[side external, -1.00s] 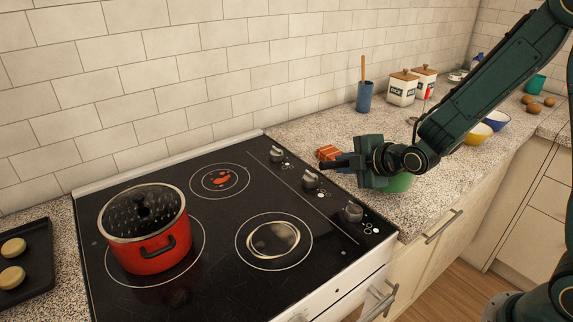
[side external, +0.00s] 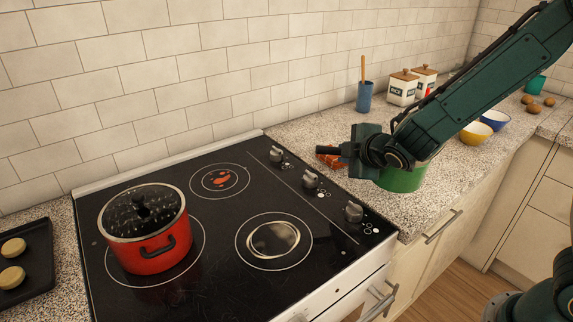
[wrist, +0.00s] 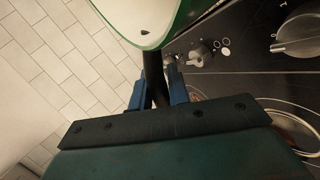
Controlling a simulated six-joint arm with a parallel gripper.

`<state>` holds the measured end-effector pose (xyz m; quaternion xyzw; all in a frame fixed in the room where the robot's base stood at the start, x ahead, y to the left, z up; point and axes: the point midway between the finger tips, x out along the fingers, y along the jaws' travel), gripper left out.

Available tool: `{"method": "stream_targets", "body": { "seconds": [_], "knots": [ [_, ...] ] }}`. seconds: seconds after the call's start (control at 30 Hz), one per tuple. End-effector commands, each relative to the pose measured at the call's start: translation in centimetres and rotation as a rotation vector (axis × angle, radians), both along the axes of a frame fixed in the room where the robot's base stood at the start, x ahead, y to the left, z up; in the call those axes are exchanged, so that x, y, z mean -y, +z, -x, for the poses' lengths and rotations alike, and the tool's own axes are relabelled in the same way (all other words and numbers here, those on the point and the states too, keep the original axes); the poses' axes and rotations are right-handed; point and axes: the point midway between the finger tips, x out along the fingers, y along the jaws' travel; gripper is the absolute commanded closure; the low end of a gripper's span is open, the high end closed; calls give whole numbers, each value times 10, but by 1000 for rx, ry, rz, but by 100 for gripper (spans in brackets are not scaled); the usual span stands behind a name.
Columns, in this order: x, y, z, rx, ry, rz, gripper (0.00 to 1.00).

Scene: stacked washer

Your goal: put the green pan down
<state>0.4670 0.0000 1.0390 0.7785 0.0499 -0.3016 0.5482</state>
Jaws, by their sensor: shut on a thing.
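The green pan (side external: 404,179) is at the right of the stove, by the counter's front part, partly hidden behind my arm. The wrist view shows its green rim and pale inside (wrist: 150,18) at the top. My gripper (wrist: 157,92) is shut on the pan's dark handle, with a blue finger on each side. In the side view my gripper (side external: 352,152) is beside the knob strip, and the handle's end sticks out to the left. The pan looks about upright. I cannot tell whether its base touches the counter.
The black stove (side external: 215,240) has a red pot (side external: 150,255) with a glass lid on its front left ring. An orange-red packet (side external: 328,160) lies behind my gripper. Knobs (side external: 353,211) line the stove's right edge. Yellow (side external: 476,133) and blue-white (side external: 495,119) bowls stand farther right.

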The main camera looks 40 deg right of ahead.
Motion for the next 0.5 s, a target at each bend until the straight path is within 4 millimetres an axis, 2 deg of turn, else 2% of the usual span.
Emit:
{"method": "stream_targets", "body": {
  "seconds": [0.33,0.5],
  "knots": [
    [1,1,-2,2,-3,3,100],
    [5,4,-13,3,-30,4,100]
  ]
}}
